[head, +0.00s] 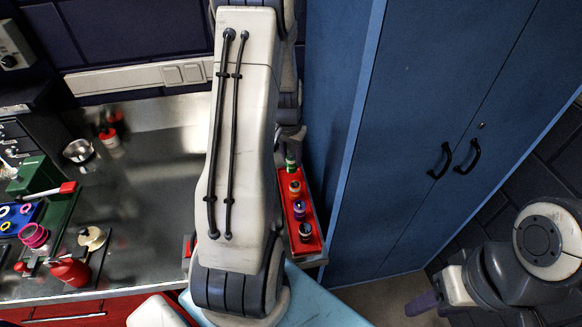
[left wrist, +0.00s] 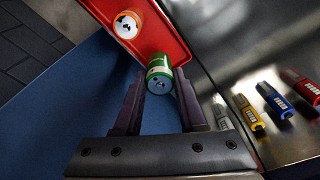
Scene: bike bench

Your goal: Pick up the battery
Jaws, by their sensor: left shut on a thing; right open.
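A green cylinder with a pale end, which looks like the battery (left wrist: 160,72), is between the two fingers of my left gripper (left wrist: 160,98) in the left wrist view. The gripper is shut on it. In the head view the green battery (head: 291,164) is at the far end of the red tray (head: 318,222), just below my left gripper (head: 291,140), which is partly hidden by my arm. I cannot tell whether the battery is clear of the tray. My right gripper (head: 427,304) is open and empty at the lower right, away from the bench.
Orange (head: 295,188), purple (head: 299,209) and dark (head: 305,231) cylinders stand in the red tray. A blue cabinet (head: 420,110) rises close to its right. A red bottle (head: 70,270) stands at left.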

